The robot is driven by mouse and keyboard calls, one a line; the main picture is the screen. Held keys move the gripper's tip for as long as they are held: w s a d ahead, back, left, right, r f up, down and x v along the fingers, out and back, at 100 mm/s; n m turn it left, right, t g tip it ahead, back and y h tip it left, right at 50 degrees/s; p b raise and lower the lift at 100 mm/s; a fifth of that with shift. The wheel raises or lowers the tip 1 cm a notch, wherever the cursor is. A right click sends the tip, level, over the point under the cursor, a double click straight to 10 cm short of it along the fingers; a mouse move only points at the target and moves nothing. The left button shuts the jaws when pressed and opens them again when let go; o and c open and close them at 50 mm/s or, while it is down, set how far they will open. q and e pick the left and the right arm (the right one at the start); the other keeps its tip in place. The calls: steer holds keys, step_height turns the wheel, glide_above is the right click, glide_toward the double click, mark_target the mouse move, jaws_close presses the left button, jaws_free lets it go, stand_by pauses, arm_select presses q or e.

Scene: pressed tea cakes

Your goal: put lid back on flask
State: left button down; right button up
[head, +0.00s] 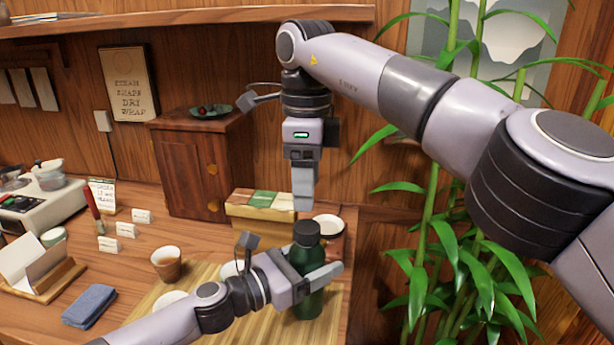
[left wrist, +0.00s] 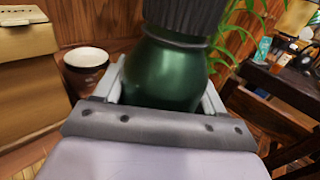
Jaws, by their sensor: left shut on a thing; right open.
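A dark green flask (head: 309,295) stands upright, with my left gripper (head: 318,279) shut around its body. In the left wrist view the flask (left wrist: 165,75) fills the space between the fingers of the left gripper (left wrist: 165,100). A dark ribbed lid (head: 307,232) sits on the flask's top; it also shows in the left wrist view (left wrist: 185,15), cut off by the upper edge. My right gripper (head: 303,205) points straight down just above the lid and is open. Its fingers overlap in the head view, and I cannot tell whether they touch the lid.
A box with a green and tan top (head: 262,206) and a white dish (head: 328,225) are close behind the flask. A brown cup (head: 167,264) and a folded blue cloth (head: 89,305) lie to the left. A wooden cabinet (head: 190,170) stands behind; bamboo (head: 430,240) grows at right.

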mark_target(307, 226)
steer(key=n, duration=0.6)
steer(key=shift+r, duration=0.2)
steer(key=n, duration=0.6)
steer(key=shift+r+n, duration=0.15)
steer(key=shift+n, duration=0.15)
steer(key=shift+f, duration=0.2)
steer(key=shift+f, duration=3.85)
